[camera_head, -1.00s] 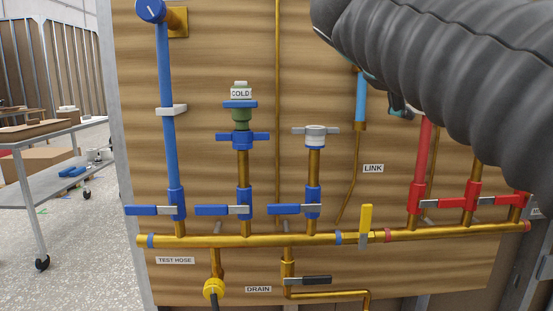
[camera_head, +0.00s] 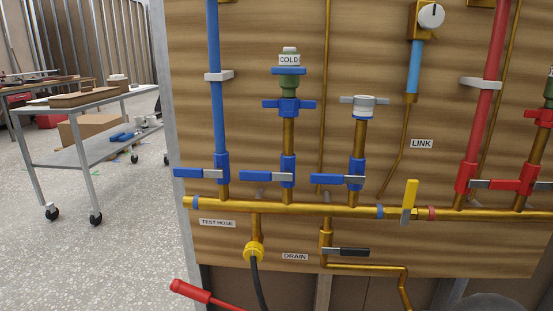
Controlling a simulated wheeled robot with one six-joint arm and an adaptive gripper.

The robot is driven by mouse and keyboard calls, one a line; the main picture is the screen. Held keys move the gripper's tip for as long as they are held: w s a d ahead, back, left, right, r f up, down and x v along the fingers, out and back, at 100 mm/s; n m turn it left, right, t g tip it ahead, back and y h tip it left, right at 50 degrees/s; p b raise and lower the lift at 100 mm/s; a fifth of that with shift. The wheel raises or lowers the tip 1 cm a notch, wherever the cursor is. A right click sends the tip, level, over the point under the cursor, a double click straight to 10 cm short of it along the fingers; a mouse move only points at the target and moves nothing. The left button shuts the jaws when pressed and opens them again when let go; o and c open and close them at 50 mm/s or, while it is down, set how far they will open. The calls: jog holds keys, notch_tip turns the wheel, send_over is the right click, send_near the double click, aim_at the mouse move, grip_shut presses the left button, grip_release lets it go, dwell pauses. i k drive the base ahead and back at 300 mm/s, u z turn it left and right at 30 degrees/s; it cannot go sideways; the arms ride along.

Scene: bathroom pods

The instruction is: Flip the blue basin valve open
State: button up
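Several lever valves sit along the brass manifold pipe (camera_head: 290,208) on the wooden panel. Three have blue levers: a left one (camera_head: 200,173) under the tall blue pipe, a middle one (camera_head: 266,177) under the COLD label (camera_head: 289,60), and a right one (camera_head: 337,179) under a white-capped stub (camera_head: 364,106). All three levers lie horizontal, pointing left, across their upright pipes. No label reading basin is legible, so I cannot tell which is the basin valve. My gripper is not in view.
A yellow lever (camera_head: 410,195) stands upright on the manifold. A black drain lever (camera_head: 346,252) lies horizontal below. Red-levered valves (camera_head: 505,184) are at right. A black hose hangs from a yellow fitting (camera_head: 254,252). A red-handled rod (camera_head: 190,290) is bottom left. A cart (camera_head: 85,150) stands left.

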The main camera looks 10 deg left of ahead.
aim_at(183, 172)
jog(key=u, duration=0.9)
jog(key=k, duration=0.7)
jog(key=u, duration=0.3)
jog(key=i, duration=0.55)
jog(key=u, duration=0.05)
